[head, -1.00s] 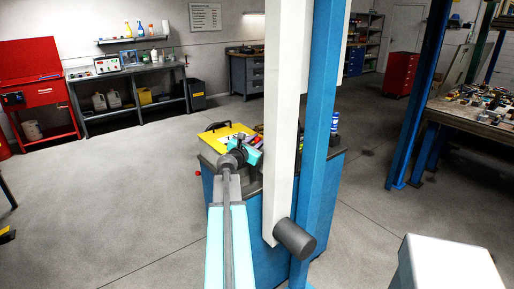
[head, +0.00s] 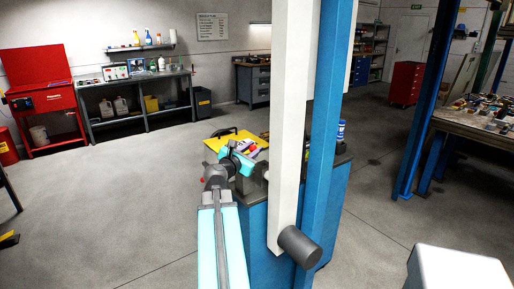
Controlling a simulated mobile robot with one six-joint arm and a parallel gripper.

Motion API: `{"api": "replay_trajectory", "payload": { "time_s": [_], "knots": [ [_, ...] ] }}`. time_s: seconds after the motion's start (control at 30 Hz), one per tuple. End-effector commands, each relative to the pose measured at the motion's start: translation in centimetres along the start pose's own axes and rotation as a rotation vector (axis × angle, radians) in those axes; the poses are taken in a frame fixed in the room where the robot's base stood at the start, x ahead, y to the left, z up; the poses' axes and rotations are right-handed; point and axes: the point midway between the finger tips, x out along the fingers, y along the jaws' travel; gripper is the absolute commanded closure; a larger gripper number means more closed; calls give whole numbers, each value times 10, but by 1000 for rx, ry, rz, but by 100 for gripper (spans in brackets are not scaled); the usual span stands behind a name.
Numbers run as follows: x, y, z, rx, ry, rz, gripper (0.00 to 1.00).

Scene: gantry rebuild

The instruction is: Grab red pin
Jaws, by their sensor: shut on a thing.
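My gripper (head: 241,163), with light-blue parts, is at the blue workbench (head: 254,225), beside the yellow case (head: 221,143). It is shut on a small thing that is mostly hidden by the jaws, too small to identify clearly. Small red and purple pieces (head: 241,146) show just behind the jaws, at the right part of the yellow case. I cannot tell which of these is the red pin.
A white post (head: 291,130) and a blue post (head: 328,130) stand close to the right of my arm and hide part of the bench. A blue-white can (head: 341,130) stands on the bench behind them.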

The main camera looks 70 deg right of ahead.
Motion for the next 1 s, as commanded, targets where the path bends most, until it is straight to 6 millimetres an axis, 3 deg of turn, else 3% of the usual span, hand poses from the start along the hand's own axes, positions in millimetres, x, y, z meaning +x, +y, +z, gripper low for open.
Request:
{"api": "replay_trajectory", "payload": {
  "time_s": [0.2,1.0],
  "knots": [
    [-30,-2,-2,0,-1,2,100],
    [-52,-2,-7,1,-4,0,100]
  ]
}}
